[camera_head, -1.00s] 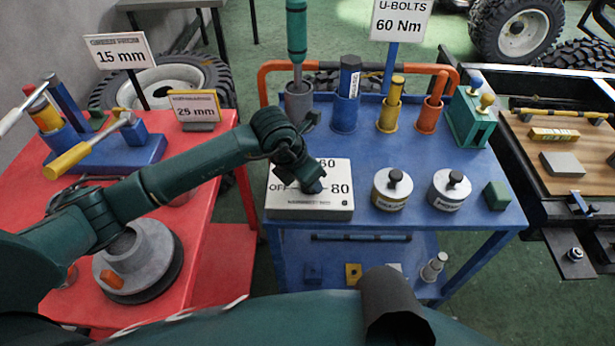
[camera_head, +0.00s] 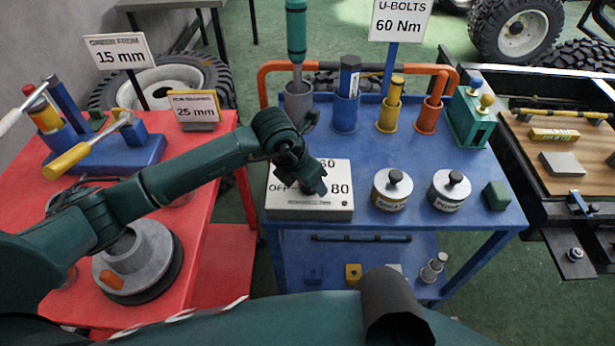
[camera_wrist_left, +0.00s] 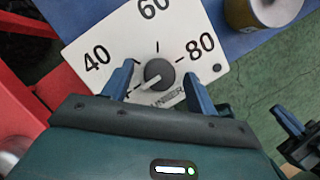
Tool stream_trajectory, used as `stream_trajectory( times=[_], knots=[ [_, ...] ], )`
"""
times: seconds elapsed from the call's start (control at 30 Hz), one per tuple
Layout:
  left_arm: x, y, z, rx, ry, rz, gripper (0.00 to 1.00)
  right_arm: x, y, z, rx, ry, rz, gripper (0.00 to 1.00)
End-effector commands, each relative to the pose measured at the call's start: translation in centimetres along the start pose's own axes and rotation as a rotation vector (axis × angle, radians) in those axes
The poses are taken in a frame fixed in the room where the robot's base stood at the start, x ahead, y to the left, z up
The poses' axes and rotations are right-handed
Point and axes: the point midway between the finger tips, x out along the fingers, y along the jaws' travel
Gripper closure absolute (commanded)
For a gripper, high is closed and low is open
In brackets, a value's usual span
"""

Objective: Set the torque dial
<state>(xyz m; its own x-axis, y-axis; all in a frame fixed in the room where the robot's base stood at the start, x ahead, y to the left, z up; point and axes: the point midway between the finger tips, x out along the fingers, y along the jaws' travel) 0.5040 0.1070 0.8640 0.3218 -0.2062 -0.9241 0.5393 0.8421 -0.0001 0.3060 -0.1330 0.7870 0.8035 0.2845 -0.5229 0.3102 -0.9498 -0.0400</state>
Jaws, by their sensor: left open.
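The torque dial is a white-topped box (camera_head: 325,207) on the blue cart. In the head view I read OFF, 60 and 80; my gripper covers its middle. The left wrist view shows the dial face (camera_wrist_left: 180,45) with 40, 60 and 80, and a round dark knob (camera_wrist_left: 160,73). A light pointer line on the knob slants to the lower left, away from 60 and 80. My left gripper (camera_head: 315,188) is over the dial. In the wrist view its blue fingers (camera_wrist_left: 158,88) are apart, one on each side of the knob, with visible gaps. A sign (camera_head: 398,20) reads U-BOLTS 60 Nm.
Two lidded tins (camera_head: 391,190) stand right of the dial, with a green block (camera_head: 497,195) beyond. Behind are several cups holding tools, including a grey cup (camera_head: 298,100). A red table (camera_head: 215,150) is at left, under my left arm. A wood-topped bench (camera_head: 590,175) is at right.

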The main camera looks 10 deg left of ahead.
Motion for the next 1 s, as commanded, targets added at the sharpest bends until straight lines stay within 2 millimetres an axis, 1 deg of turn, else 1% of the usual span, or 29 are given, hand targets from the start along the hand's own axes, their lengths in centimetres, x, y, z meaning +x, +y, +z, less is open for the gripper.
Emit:
stream_trajectory(
  times=[0.17,0.27,0.37,0.6,0.7,0.83,1.0],
  knots=[
    [-0.1,0.0,0.0,0.001,-0.001,0.0,0.42,0.0,0.0,0.0,0.0,0.0,0.0,1.0],
    [-0.9,0.1,0.1,0.001,-0.002,0.001,0.42,0.1,0.0,0.1,0.001,0.0,0.001,1.0],
    [-2.5,0.1,0.1,0.002,-0.003,0.001,0.42,0.1,0.0,0.1,0.002,0.001,0.001,1.0],
    [-7.9,0.1,0.1,0.003,-0.005,0.003,0.42,0.3,-0.1,0.3,0.003,0.005,-0.001,1.0],
    [-9.9,0.1,0.1,0.001,-0.005,0.002,0.42,0.3,-0.1,0.2,0.003,0.009,-0.003,1.0],
    [-11.8,0.1,0.1,0.001,-0.003,0.002,0.42,0.4,-0.3,0.1,0.003,0.015,-0.007,1.0],
    [-13.0,0.1,0.0,0.0,0.0,0.001,0.42,0.3,-0.5,-0.2,0.001,0.021,-0.012,1.0]
  ],
)
